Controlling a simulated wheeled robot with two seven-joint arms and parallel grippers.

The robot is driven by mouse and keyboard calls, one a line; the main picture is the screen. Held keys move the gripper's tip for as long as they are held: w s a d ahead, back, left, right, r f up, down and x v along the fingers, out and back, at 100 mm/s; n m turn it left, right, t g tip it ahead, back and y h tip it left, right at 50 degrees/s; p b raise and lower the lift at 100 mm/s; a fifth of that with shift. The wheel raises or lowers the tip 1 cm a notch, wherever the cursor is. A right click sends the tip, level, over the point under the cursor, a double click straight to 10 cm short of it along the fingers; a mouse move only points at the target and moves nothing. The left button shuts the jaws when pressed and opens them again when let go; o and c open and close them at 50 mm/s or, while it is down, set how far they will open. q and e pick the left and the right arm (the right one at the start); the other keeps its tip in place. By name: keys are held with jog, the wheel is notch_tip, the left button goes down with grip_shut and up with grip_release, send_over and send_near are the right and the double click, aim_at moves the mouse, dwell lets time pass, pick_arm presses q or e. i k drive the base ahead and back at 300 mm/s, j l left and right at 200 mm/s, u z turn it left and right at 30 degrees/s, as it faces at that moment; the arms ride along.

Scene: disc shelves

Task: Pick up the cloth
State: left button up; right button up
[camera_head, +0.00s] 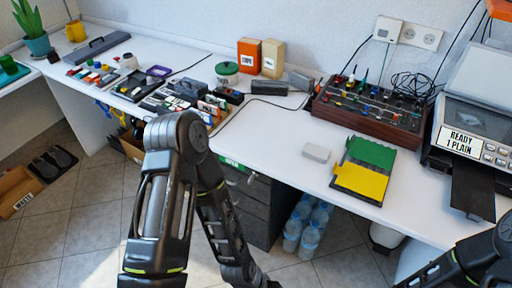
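No cloth can be made out for certain. A flat green and yellow piece (362,182) with dark edges lies on the white table near its front edge; I cannot tell whether it is cloth. A small pale grey block (316,153) lies just left of it, apart from it. My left arm is bent in the middle foreground, and its forearm runs down to the bottom edge. My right arm shows only at the bottom right corner. Neither gripper's fingers can be seen, and neither arm touches the green and yellow piece.
The white table (262,133) has free room in front of the brown cable-covered box (370,107). A printer (474,120) stands at the right. Small items crowd the table's left part. Water bottles (306,222) and a dark drawer unit (250,205) stand below.

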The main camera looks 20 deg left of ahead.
aim_at(314, 151)
jog(key=u, duration=0.95)
jog(key=i+j, duration=0.55)
jog(key=j, duration=0.1)
